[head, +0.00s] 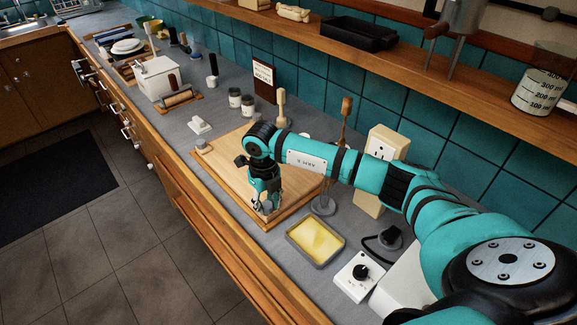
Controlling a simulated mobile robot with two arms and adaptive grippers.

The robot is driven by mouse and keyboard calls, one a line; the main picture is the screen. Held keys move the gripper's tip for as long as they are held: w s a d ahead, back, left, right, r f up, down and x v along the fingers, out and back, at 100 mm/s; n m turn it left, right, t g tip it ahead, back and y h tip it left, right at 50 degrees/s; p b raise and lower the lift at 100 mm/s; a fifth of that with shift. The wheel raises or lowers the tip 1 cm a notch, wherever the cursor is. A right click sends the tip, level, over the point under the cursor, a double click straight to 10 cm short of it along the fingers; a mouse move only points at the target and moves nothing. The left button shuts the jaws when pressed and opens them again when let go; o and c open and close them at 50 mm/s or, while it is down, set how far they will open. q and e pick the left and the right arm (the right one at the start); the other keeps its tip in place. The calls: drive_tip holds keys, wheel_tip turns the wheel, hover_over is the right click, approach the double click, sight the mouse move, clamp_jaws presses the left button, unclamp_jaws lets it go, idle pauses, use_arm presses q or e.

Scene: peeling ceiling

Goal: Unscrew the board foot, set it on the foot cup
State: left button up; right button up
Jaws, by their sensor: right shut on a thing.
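The light wooden board (225,160) lies on the grey counter, under my right arm. My right gripper (266,207) points down at the board's near right corner and is shut on a small grey piece there, which looks like the board foot; the fingers mostly hide it. I cannot tell whether the foot is still seated in the board. A similar grey foot (203,147) stands at the board's left corner. A grey round holder (323,206) stands right of the gripper; I cannot tell whether it is the foot cup. My left gripper is not in view.
A yellow-lined tray (316,240) and a white box with a black knob (357,276) stand right of the board. A wall socket block (386,142) is behind my arm. Jars (241,100) and a dark sign (264,80) stand behind the board. A shelf (400,55) runs above.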

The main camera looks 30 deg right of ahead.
drive_tip(key=shift+f, duration=0.15)
clamp_jaws()
idle(0.4)
drive_tip(key=n+b, duration=0.2)
drive_tip(key=shift+f+b, duration=0.25)
drive_tip(key=shift+b, duration=0.05)
drive_tip(key=shift+n+b, duration=0.35)
drive_tip(key=shift+n, duration=0.55)
drive_tip(key=shift+s+r+n, duration=0.1)
drive_tip(key=shift+r+n, duration=0.1)
drive_tip(key=shift+n, duration=0.2)
